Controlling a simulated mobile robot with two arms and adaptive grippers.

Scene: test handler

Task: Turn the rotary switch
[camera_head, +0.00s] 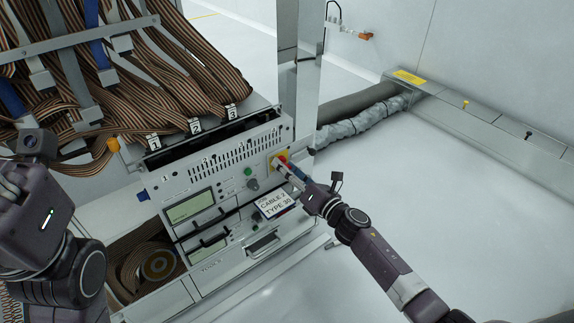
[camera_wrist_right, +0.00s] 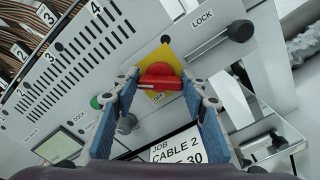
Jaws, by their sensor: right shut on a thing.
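The red rotary switch (camera_wrist_right: 158,77) sits on a yellow plate (camera_wrist_right: 166,62) on the front panel of the test handler. In the head view the switch (camera_head: 281,159) is partly hidden by my right gripper (camera_head: 282,164). In the right wrist view the blue-padded fingers of my right gripper (camera_wrist_right: 160,82) stand on both sides of the red handle and are shut on it. The handle lies roughly level in that view, over the lower part of the yellow plate. My left arm is at the left edge of the head view; its fingers do not show.
A green button (camera_head: 248,171) and a grey knob (camera_head: 252,184) are left of the switch. A lock knob (camera_wrist_right: 240,31) sticks out of the panel. A "CABLE 2" label (camera_head: 273,204) is below. Brown cables (camera_head: 70,100) fill the top left. The floor at right is clear.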

